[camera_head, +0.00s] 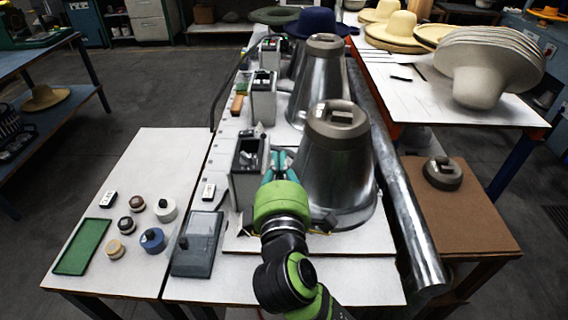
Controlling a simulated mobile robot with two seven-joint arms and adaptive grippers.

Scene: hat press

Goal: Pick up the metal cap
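A round dark grey metal cap (443,173) with a raised block on top lies on the brown board at the right. A similar cap (338,115) sits on top of the near metal cone (335,175), and another cap (325,42) tops the far cone. My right gripper (280,160) has a green wrist and teal fingers. Its fingers are apart, with nothing seen between them. It is over the white table, between the near cone and a grey open-topped box (247,165), well left of the cap on the board. My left gripper is out of view.
A long metal pipe (402,205) runs between the near cone and the brown board (470,220). Several small pots, a green tray (82,247) and a dark flat box (197,243) are at the left. Stacked hats (485,60) lie on the back right table. The brown board's front is clear.

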